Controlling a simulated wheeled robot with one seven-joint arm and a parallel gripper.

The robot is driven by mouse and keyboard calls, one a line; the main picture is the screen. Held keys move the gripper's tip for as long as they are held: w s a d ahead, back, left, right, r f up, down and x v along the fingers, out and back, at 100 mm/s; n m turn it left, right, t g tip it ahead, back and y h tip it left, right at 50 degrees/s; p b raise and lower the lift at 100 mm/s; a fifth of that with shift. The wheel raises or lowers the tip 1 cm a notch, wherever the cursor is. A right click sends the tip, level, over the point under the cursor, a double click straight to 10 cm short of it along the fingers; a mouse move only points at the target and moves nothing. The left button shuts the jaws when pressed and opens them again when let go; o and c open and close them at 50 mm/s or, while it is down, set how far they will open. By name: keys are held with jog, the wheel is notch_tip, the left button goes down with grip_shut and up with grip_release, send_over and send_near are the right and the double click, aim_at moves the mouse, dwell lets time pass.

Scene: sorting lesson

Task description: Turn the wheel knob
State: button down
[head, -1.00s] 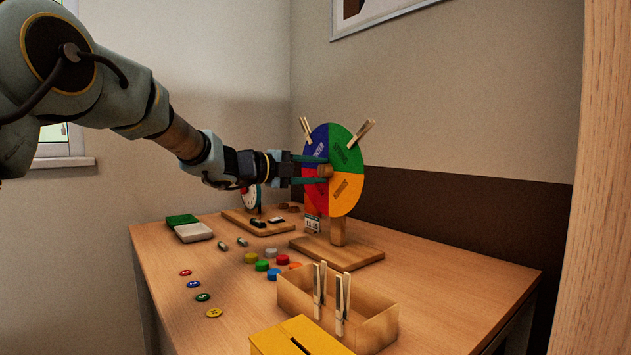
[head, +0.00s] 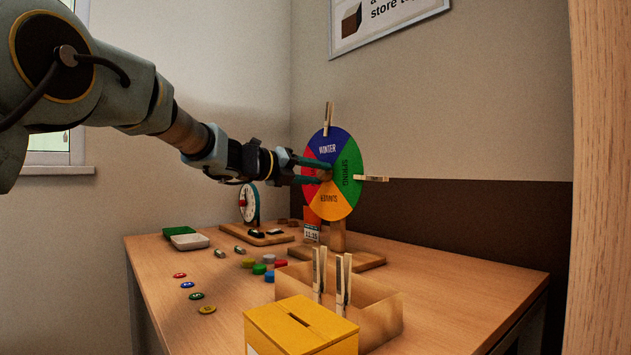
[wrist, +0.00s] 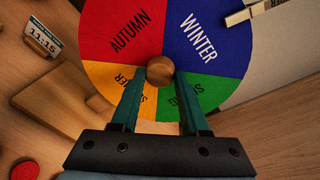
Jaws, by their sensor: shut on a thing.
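The season wheel (head: 331,195) stands upright on a wooden post and base, with blue WINTER at the top, green SPRING at the right, orange SUMMER at the bottom and red at the left. Clothespins are clipped at its top and right edges. The round wooden wheel knob (wrist: 160,70) is at the wheel's centre. My gripper (head: 322,173) reaches in from the left, its teal fingers on either side of the knob. In the wrist view my gripper (wrist: 160,82) is shut on the knob; its fingers hide parts of the SUMMER and SPRING sectors.
A wooden box (head: 378,322) with clothespins on its rim and a yellow slotted box (head: 300,328) stand at the front. The table's right side is clear.

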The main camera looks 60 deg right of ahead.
dwell(0.4)
jog(key=shift+c, duration=2)
grip_release()
jog(key=v, duration=1)
jog(key=shift+a, duration=0.4)
jog(key=shift+w, duration=0.1)
